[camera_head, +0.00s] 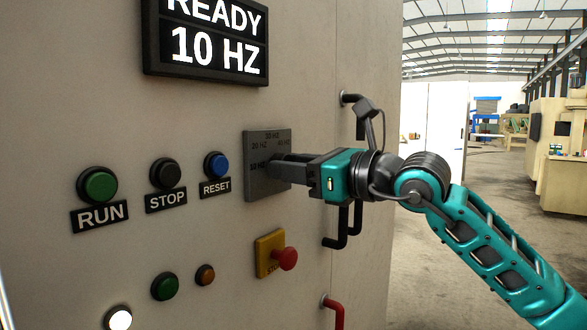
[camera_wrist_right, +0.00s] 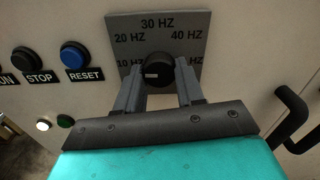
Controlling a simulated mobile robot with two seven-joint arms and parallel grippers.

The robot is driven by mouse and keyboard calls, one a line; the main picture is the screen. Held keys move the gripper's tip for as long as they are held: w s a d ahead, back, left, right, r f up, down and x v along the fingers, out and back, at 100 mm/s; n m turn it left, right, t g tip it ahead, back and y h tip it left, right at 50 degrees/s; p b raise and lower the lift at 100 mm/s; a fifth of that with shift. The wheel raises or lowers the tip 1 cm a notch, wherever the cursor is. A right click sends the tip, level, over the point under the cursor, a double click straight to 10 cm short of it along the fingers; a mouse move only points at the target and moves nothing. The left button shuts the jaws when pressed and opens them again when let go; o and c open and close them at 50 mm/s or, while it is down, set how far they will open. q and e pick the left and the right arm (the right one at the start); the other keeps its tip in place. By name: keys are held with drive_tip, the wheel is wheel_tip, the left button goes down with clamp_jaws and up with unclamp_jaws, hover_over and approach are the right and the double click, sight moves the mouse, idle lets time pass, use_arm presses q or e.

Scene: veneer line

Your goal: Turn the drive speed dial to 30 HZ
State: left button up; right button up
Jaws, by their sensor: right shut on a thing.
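The drive speed dial is a round black knob (camera_wrist_right: 157,71) on a square grey plate (camera_head: 253,183). In the right wrist view the plate (camera_wrist_right: 193,22) reads 10, 20, 30 and 40 HZ, and part of a further label at the lower right is covered. The knob's pale mark is on its left side, toward the 10 HZ label. My right gripper (camera_head: 272,167) has its fingers on either side of the knob and is shut on it. In the head view the fingers hide the knob. The display (camera_head: 208,40) reads READY 10 HZ. My left gripper is not in view.
Left of the plate are the RUN (camera_head: 97,186), STOP (camera_head: 166,173) and RESET (camera_head: 216,164) buttons. A red mushroom button (camera_head: 286,258) on a yellow box stands out below. Black handles (camera_head: 336,241) and a red handle (camera_head: 335,308) stick out near the cabinet's right edge.

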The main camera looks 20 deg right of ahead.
use_arm(q)
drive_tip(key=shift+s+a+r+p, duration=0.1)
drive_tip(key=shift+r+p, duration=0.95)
drive_tip(key=shift+p, duration=0.1)
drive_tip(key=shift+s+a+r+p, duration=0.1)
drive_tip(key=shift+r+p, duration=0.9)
drive_tip(key=shift+p, duration=0.15)
use_arm(e)
drive_tip(key=shift+s+a+r+m, duration=0.1)
drive_tip(key=shift+m, duration=4.25)
drive_tip(key=shift+r+m, duration=0.1)
drive_tip(key=shift+m, duration=4.25)
drive_tip(key=shift+f, duration=0.1)
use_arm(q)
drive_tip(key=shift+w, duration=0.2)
use_arm(e)
drive_tip(key=o, duration=1)
drive_tip(key=shift+o, duration=0.2)
